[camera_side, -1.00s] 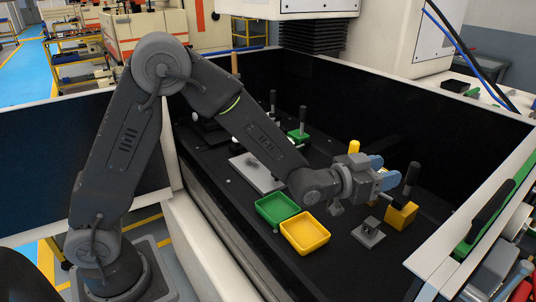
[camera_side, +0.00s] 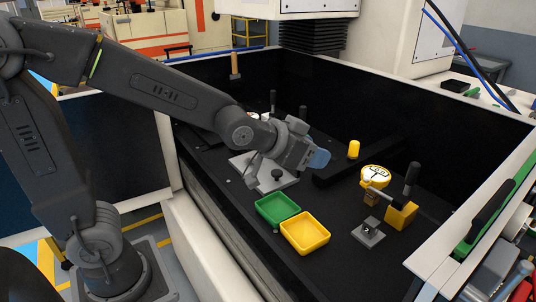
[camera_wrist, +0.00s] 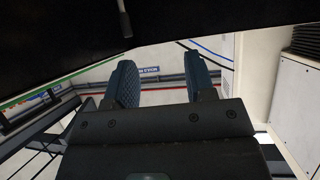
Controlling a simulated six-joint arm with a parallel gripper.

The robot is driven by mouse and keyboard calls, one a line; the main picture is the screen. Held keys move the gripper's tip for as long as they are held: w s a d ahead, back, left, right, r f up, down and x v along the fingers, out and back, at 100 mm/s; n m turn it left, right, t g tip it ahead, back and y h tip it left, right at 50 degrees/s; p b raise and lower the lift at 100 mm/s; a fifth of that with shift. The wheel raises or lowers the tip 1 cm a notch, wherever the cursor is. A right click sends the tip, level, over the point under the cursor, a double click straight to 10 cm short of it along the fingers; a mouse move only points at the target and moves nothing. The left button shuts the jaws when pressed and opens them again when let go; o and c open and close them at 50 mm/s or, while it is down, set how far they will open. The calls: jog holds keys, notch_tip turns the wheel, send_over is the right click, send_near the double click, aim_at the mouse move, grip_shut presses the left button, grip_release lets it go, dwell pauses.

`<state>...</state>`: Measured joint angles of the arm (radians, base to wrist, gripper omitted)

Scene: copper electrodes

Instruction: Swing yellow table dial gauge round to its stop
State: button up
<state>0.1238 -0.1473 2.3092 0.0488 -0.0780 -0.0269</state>
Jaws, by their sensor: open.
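The yellow dial gauge (camera_side: 374,177) has a yellow rim and a pale face with dark markings. In the side view it sits at the right of the black bed, beside a yellow block with an upright dark handle (camera_side: 403,211). My gripper (camera_side: 318,158) is left of the gauge and apart from it, above a light metal plate (camera_side: 285,178). In the wrist view its two blue textured fingers (camera_wrist: 158,82) stand apart with nothing between them. The gauge does not show in the wrist view.
A green tray (camera_side: 278,206) and a yellow tray (camera_side: 305,232) stand in front, both empty. A small grey plate (camera_side: 369,233) lies right of them. A yellow cylinder (camera_side: 353,149) stands behind. A dark bar (camera_side: 352,168) lies between my gripper and the gauge. High walls enclose the bed.

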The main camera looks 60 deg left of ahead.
jog(key=s+a+g+y, duration=0.1)
jog(key=s+a+g, duration=0.2)
jog(key=s, duration=0.5)
jog(key=shift+r+n, duration=0.2)
jog(key=shift+n, duration=0.2)
jog(key=m+t+h, duration=0.2)
jog(key=t+h, duration=0.1)
jog(key=t, duration=0.5)
send_near(412, 165)
jog(key=w, duration=0.4)
jog(key=w+d, duration=0.1)
jog(key=w, duration=0.3)
jog(key=w+d, duration=0.1)
jog(key=w, duration=0.3)
jog(key=shift+w+d+f, duration=0.25)
jog(key=shift+w, duration=0.05)
grip_shut()
